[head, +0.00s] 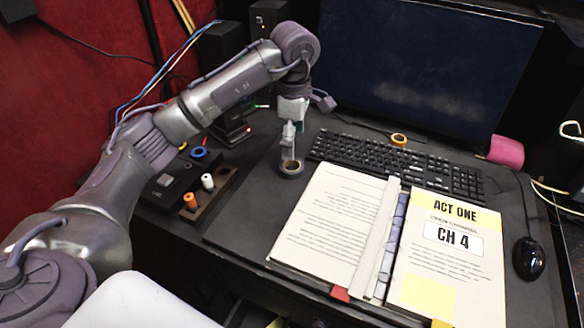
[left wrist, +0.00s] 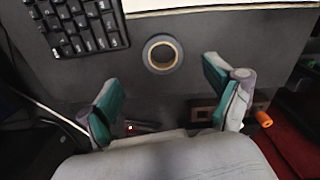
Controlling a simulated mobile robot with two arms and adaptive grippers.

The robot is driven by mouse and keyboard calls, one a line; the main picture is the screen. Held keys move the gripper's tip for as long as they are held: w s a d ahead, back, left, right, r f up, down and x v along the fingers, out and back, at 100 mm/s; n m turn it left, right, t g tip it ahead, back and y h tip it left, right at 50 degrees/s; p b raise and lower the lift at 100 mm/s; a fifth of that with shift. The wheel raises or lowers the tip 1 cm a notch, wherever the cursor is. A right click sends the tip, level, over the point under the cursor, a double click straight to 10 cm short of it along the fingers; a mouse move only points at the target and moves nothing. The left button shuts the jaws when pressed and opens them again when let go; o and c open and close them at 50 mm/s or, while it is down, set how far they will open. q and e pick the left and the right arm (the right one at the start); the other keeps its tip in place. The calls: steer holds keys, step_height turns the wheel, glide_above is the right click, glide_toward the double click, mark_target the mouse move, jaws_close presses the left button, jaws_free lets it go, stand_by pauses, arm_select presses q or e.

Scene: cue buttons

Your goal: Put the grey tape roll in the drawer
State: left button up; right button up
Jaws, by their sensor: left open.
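The grey tape roll (head: 291,169) lies flat on the dark desk, left of the open script and near the keyboard's left end. In the left wrist view the grey roll (left wrist: 150,66) shows a tan inner ring and lies ahead of the fingertips, roughly between them. My left gripper (head: 289,152) points down just above the roll in the head view. In the wrist view the left gripper (left wrist: 160,76) is open with nothing between its fingers. What looks like part of an open drawer (head: 246,313) shows below the desk's front edge; most of it is hidden. My right gripper is not in view.
The open script (head: 318,225) covers the desk's middle front.

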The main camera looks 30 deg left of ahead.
arm_select(q)
steer(key=shift+f, duration=0.7)
steer(key=f, duration=0.1)
steer(key=f+p, duration=0.1)
steer(key=f, duration=0.2)
steer(key=shift+s+f+p, duration=0.1)
steer(key=shift+s+p, duration=0.15)
steer(key=shift+p, duration=0.1)
steer(key=shift+f, duration=0.5)
steer(key=c, duration=1.2)
steer(key=shift+w+r, duration=0.1)
